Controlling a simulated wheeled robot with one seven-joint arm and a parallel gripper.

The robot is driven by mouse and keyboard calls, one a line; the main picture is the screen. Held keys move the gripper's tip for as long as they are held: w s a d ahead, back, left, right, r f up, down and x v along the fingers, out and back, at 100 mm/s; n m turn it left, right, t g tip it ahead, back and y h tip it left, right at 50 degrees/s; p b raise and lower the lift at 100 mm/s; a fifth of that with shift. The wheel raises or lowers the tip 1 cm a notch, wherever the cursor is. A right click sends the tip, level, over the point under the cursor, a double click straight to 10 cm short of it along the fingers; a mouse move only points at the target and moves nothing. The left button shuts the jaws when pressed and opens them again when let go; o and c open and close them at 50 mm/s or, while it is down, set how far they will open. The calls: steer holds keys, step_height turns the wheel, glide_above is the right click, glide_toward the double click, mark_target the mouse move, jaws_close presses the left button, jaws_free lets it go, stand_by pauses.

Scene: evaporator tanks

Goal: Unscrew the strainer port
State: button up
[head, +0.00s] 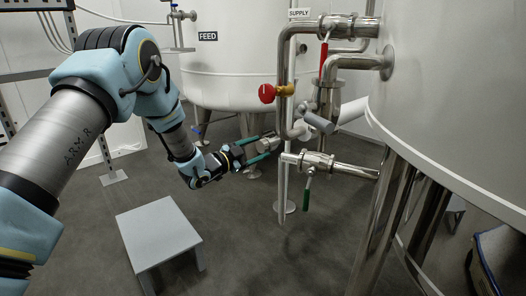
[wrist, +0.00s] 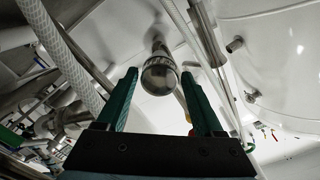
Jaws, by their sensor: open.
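A round-ended metal cap (wrist: 160,74), which looks like the strainer port, sits between and beyond my fingertips in the wrist view, with its end facing me. In the head view a short metal cylinder (head: 266,144) shows between the green fingers, beside the vertical pipe. My gripper (head: 270,147) is open and reaches right toward the pipework. Its two green fingers stand on either side of the cap in the wrist view (wrist: 158,76), with gaps visible. I cannot tell how deep the cap lies between them.
A red valve knob (head: 267,93), a red lever (head: 324,58), a grey cylinder (head: 318,122) and a green lever (head: 307,192) crowd the pipework. The FEED tank (head: 225,75) stands behind, a large tank (head: 450,90) at right. A grey stool (head: 158,232) stands on otherwise open floor.

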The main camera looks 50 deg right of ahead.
steer(key=m+b, duration=0.2)
steer(key=shift+f+m, duration=0.2)
steer(key=shift+m, duration=0.1)
steer(key=shift+r+m+b, duration=0.2)
steer(key=shift+m+b, duration=0.9)
steer(key=shift+m, duration=0.1)
steer(key=shift+f+m+b, duration=0.15)
steer(key=shift+m+b, duration=0.25)
steer(key=shift+b, duration=0.2)
steer(key=shift+m+b, duration=1.2)
steer(key=shift+b, duration=0.05)
steer(key=shift+m+b, duration=0.9)
steer(key=shift+m, duration=0.1)
steer(key=m+b, duration=0.1)
steer(key=b, duration=0.1)
steer(key=shift+m+b, duration=0.4)
steer(key=m+b, duration=0.2)
steer(key=b, duration=0.1)
steer(key=shift+m, duration=0.3)
steer(key=shift+r+m+b, duration=0.2)
steer(key=shift+m+b, duration=0.2)
steer(key=shift+b, duration=0.3)
